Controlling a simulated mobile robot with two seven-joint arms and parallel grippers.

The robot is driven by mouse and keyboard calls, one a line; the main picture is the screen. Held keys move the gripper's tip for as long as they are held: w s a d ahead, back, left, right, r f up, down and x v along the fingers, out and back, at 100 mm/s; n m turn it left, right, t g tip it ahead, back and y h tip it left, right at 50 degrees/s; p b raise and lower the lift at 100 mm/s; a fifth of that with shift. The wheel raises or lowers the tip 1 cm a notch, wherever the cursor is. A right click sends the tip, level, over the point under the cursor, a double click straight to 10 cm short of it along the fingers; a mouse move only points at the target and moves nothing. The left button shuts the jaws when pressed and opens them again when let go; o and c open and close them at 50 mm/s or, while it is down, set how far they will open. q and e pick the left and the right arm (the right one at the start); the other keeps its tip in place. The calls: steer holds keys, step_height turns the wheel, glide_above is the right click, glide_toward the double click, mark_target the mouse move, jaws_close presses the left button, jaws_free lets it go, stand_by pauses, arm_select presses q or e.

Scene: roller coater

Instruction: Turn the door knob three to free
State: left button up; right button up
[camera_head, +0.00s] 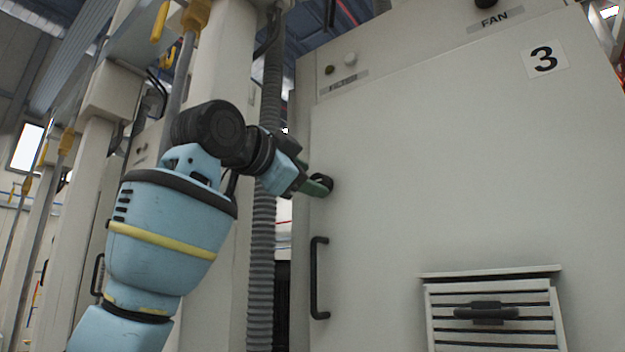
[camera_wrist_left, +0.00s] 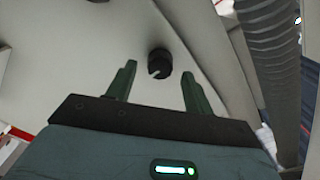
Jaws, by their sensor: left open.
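The cabinet door marked 3 (camera_head: 440,170) is a large pale panel and looks closed. A black round door knob (camera_head: 326,181) sits near its left edge. In the left wrist view the knob (camera_wrist_left: 159,63) shows a pale pointer mark and lies between and just beyond my two green fingertips. My left gripper (camera_head: 318,187) is open at the knob, with a finger overlapping it in the head view; I cannot tell whether they touch. The left gripper (camera_wrist_left: 158,75) holds nothing. My right gripper is in neither view.
A black vertical handle (camera_head: 316,278) is on the door below the knob. A louvred vent with a black handle (camera_head: 487,312) is at the lower right. A grey corrugated hose (camera_head: 262,250) runs down left of the door, close to my left arm; it also shows in the wrist view (camera_wrist_left: 272,60).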

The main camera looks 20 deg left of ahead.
arm_select(q)
steer(key=shift+v, duration=2.8)
steer(key=shift+w, duration=0.15)
